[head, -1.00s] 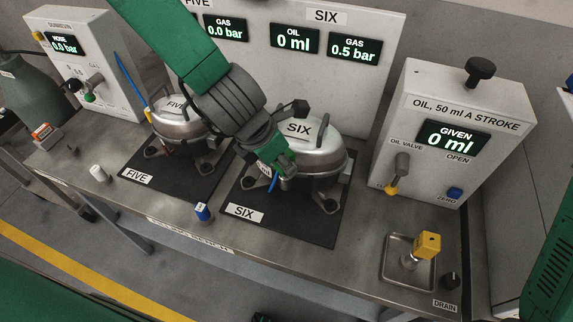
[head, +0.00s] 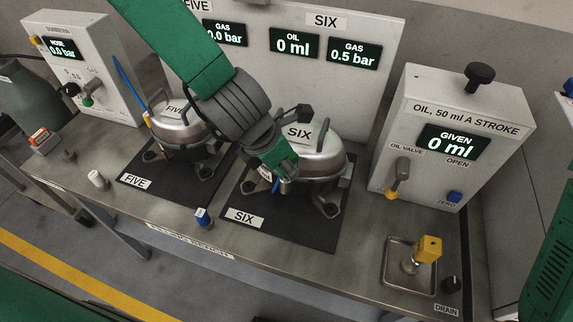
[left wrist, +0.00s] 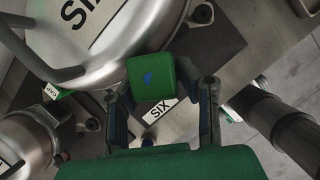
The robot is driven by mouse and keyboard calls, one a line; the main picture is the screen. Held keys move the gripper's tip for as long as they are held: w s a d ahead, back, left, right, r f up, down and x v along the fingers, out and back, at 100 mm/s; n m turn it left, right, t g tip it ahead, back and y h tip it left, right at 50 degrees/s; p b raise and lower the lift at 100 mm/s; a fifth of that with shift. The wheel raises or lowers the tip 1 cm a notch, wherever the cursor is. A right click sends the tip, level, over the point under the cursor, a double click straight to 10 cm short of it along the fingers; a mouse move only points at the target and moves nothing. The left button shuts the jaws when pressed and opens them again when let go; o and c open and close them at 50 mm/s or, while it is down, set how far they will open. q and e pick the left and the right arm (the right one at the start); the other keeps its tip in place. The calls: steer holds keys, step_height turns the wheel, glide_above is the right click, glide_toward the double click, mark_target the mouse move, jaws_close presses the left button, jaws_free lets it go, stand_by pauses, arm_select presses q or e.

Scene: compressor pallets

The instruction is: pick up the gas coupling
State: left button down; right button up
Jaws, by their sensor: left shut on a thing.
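My left arm reaches in from the upper left in the head view. Its gripper (head: 284,176) is at the front of compressor SIX (head: 318,158). In the left wrist view the gripper (left wrist: 163,98) is shut on a green block with a small blue mark, which I take for the gas coupling (left wrist: 150,80). The block sits between the fingertips, close to the compressor's steel shell (left wrist: 110,50). A short blue piece (head: 275,187) shows just below the gripper in the head view. I cannot tell whether the block is still joined to anything. My right gripper is not in view.
Compressor FIVE (head: 180,128) stands left of SIX. A blue fitting (head: 203,217) and a white one (head: 97,180) stand on the front of the bench. At the right are the oil unit (head: 455,130) and a yellow coupling (head: 428,248) over a drain tray (head: 388,272).

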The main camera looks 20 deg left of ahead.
arm_select(q)
step_height(320, 180, up, 28)
steer(key=p, duration=0.5)
steer(key=shift+d+f+p, duration=0.15)
steer(key=shift+d+p, duration=0.1)
steer(key=shift+p, duration=0.1)
steer(key=shift+f, duration=0.1)
